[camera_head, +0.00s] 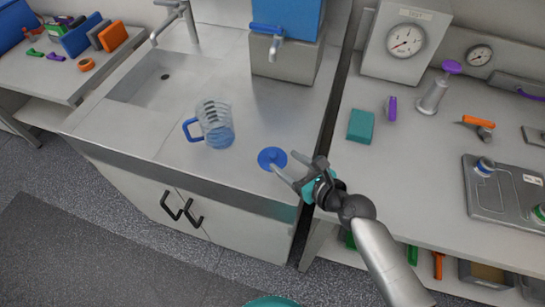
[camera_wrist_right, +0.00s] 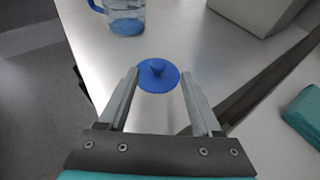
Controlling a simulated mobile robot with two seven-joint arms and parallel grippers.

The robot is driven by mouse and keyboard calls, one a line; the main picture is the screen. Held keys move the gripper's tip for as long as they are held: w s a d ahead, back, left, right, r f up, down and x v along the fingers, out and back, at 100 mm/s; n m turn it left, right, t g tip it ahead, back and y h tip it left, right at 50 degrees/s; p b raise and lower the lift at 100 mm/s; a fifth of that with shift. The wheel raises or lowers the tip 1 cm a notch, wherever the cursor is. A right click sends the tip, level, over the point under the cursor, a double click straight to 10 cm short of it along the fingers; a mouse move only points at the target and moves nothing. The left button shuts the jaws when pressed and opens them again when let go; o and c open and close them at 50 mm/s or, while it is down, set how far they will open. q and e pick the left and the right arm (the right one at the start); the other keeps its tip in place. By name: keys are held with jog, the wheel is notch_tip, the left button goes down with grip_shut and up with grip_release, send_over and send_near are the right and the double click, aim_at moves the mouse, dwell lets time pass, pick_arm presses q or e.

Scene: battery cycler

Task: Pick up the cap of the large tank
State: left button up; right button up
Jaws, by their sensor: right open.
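A round blue cap (camera_head: 272,158) with a small knob lies flat on the steel counter near its right front edge. It also shows in the right wrist view (camera_wrist_right: 158,76), ahead of and between the fingertips. My right gripper (camera_head: 286,162) is open and empty, reaching in from the right with its fingers just beside the cap. In the right wrist view my right gripper (camera_wrist_right: 159,73) has its two fingers spread on either side of the cap's near part; contact cannot be told. A large blue tank (camera_head: 285,15) with a tap stands at the back, its top out of frame. My left gripper is not in view.
A clear jug (camera_head: 216,125) with a blue handle stands left of the cap. A sink (camera_head: 165,78) with a faucet is further left. A gap separates this counter from the right bench, which holds a teal block (camera_head: 360,127) and a gauge (camera_head: 405,40).

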aim_at(273, 153)
jog(key=b+x, duration=0.1)
jog(key=x, duration=0.4)
jog(key=shift+a+r, duration=0.1)
jog(key=shift+a, duration=0.05)
grip_shut()
dwell(0.4)
